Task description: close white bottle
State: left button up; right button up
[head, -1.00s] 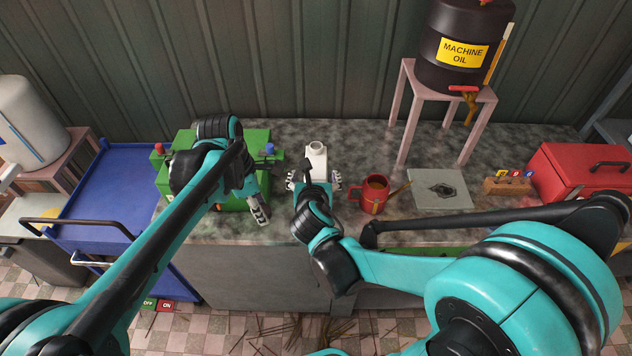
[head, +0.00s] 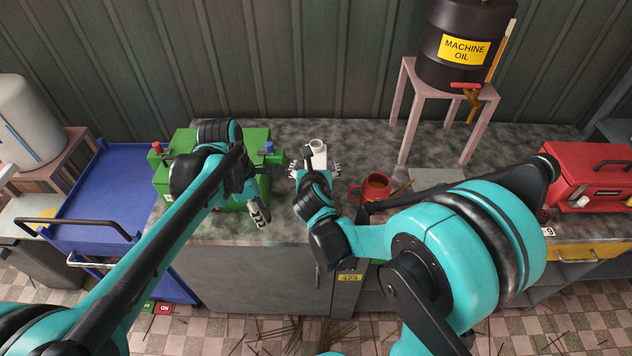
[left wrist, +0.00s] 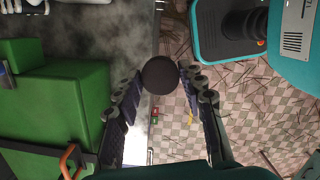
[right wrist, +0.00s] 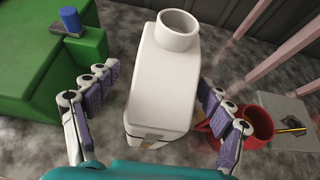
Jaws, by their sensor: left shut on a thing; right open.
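The white bottle (head: 319,160) stands on the grey counter, its round neck open at the top. In the right wrist view the bottle (right wrist: 165,80) fills the middle, seen from above. My right gripper (right wrist: 157,84) is open, with one finger on each side of the bottle; I cannot tell whether they touch it. My left gripper (head: 260,214) is left of the bottle, by the counter's front edge. In the left wrist view it is shut on a dark round cap (left wrist: 160,75). The cap cannot be made out in the head view.
A green machine (head: 175,180) stands left of the bottle, and a red mug (head: 375,187) close to its right. A stool (head: 410,115) bears a machine oil drum (head: 440,60). A red toolbox (head: 575,170) is at the far right. The counter behind the bottle is clear.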

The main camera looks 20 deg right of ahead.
pick_arm(q)
jog(key=shift+w+f+b, duration=0.1)
jog(key=shift+f+b, duration=0.6)
jog(key=shift+f, duration=0.15)
pick_arm(e)
jog(key=x, duration=0.5)
jog(key=shift+d, duration=0.1)
jog(key=shift+s, duration=0.1)
grip_shut()
